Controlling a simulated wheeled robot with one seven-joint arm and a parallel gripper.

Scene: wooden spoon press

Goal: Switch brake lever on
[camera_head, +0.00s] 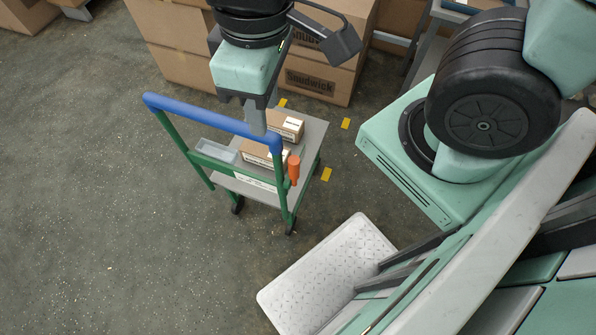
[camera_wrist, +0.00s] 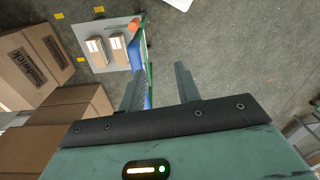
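The orange lever (camera_head: 294,168) stands upright on the right post of a green cart with a blue handlebar (camera_head: 205,118); I take it to be the brake lever. In the wrist view its orange end (camera_wrist: 134,25) is at the top, beyond the fingers. My gripper (camera_head: 257,128) hangs above the cart, left of the lever and apart from it in the picture. In the wrist view my gripper (camera_wrist: 160,76) has its two fingers spread, with nothing held. The blue bar (camera_wrist: 147,98) shows partly behind the left finger.
The cart's grey deck (camera_head: 314,131) carries small cardboard boxes (camera_head: 286,127) and a clear tray (camera_head: 217,150). Large cardboard boxes (camera_head: 318,83) stand behind the cart. Yellow floor marks (camera_head: 326,174) lie to its right. The floor (camera_head: 90,220) at left is clear.

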